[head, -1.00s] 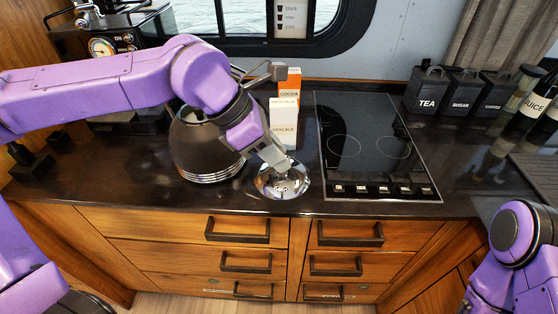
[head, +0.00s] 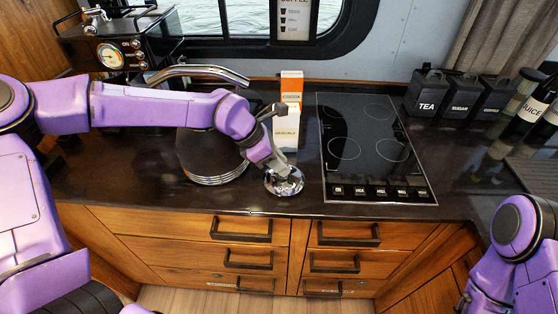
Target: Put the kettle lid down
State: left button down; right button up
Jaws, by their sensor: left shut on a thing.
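The kettle lid (head: 288,186) is a shiny silver disc near the front of the dark counter, right of the kettle and left of the hob. My left gripper (head: 278,167) comes down over it from the upper left and is shut on it. The lid looks very close to the counter; I cannot tell whether it touches. The black kettle (head: 205,160) stands upright with its chrome handle arching above; my left arm crosses in front of its top. My right arm shows at the lower right, but its gripper is out of view.
A descale box (head: 286,138) and an orange cocoa box (head: 291,82) stand behind the lid. The black hob (head: 368,150) lies to the right. Black canisters (head: 427,95) and bottles stand at the far right. A coffee machine (head: 115,50) is at the back left.

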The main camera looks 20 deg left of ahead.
pick_arm(q)
jog(key=c, duration=0.8)
grip_release()
jog(key=shift+f, duration=0.15)
jog(key=shift+c, duration=0.2)
jog(key=shift+r, duration=0.3)
jog(key=b+v, duration=0.1)
jog(key=v, duration=1)
jog(key=shift+a+r, duration=0.3)
jog(key=shift+s, duration=0.15)
